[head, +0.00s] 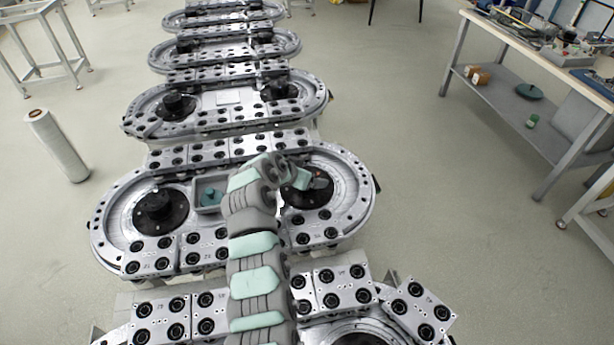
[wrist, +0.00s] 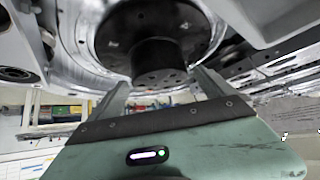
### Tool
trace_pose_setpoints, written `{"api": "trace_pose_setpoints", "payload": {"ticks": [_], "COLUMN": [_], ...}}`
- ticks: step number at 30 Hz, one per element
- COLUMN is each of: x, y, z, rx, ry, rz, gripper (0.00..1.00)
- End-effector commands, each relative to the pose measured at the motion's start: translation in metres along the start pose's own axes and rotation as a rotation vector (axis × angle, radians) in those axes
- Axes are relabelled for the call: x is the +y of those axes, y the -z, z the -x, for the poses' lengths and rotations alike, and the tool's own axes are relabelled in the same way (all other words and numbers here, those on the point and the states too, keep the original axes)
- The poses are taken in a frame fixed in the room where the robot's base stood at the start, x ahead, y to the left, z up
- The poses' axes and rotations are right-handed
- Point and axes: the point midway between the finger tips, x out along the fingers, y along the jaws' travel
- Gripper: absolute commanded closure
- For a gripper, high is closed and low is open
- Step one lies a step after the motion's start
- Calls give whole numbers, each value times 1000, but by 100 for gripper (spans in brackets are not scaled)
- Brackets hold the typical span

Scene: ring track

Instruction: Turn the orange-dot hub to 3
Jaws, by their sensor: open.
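The black hub (head: 309,190) sits at the right end of the nearest full ring track, with a small orange-red spot on it beside my gripper. My gripper (head: 303,178) is over this hub in the head view and hides part of it. In the wrist view, the hub's round black knob (wrist: 160,62) stands out from a wider black disc. My open gripper (wrist: 162,84) has one finger on each side of the knob's end, with gaps showing. The number markings around the hub are too small to read.
A second black hub (head: 160,208) is at the left end of the same track. A grey tray (head: 208,196) with a teal piece lies between them. Bolted metal blocks (head: 215,151) line the track. More tracks stand behind and in front. A workbench (head: 540,60) is at the right.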

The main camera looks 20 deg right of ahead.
Motion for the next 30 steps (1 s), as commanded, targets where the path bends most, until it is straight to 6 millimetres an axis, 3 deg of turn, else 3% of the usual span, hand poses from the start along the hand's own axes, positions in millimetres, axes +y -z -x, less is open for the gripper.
{"api": "trace_pose_setpoints", "payload": {"ticks": [16, 30], "x": [0, 0], "y": [0, -1], "z": [-11, -11], "rx": [-1, -1], "ry": [1, 1], "rz": [1, 2], "gripper": [6, 45]}}
